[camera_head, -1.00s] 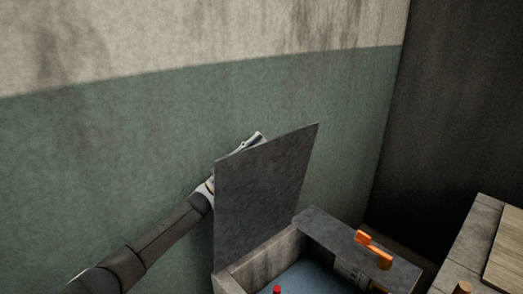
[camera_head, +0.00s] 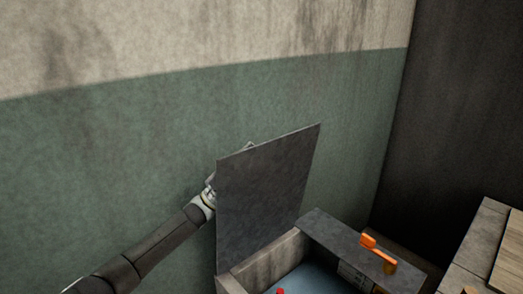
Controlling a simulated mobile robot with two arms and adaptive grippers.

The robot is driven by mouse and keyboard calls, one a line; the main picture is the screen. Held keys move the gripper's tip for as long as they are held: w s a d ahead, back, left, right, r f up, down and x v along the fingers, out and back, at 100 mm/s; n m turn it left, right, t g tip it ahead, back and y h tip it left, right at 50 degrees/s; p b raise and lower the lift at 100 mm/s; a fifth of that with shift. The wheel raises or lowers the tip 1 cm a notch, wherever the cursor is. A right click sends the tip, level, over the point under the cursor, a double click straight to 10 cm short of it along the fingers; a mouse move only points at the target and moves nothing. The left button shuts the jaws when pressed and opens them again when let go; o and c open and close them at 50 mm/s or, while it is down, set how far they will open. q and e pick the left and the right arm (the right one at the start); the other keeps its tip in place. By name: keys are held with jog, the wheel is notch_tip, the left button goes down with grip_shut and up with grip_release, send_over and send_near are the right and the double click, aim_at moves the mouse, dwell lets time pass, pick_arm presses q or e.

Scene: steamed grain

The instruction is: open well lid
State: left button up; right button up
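The well lid (camera_head: 265,195) is a flat dark grey panel. It stands raised, close to upright, along the left side of the well (camera_head: 262,262), a grey box with an open top and a blue interior. My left arm comes in from the left, and my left gripper (camera_head: 249,147) is behind the lid. Only a small bit of it shows above the lid's top edge. The lid hides its fingers, so I cannot tell whether it is open or touching the lid. My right gripper is not in view.
An orange handle (camera_head: 378,252) sits on a grey slab (camera_head: 345,238) at the well's back right. A small red item (camera_head: 280,291) shows at the bottom edge. A table with a wooden board (camera_head: 509,250) stands at the right. A green and beige wall (camera_head: 120,140) rises behind.

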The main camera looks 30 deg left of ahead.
pick_arm(q)
jog(key=v, duration=0.8)
jog(key=shift+a+f, duration=0.2)
jog(key=shift+s, duration=0.15)
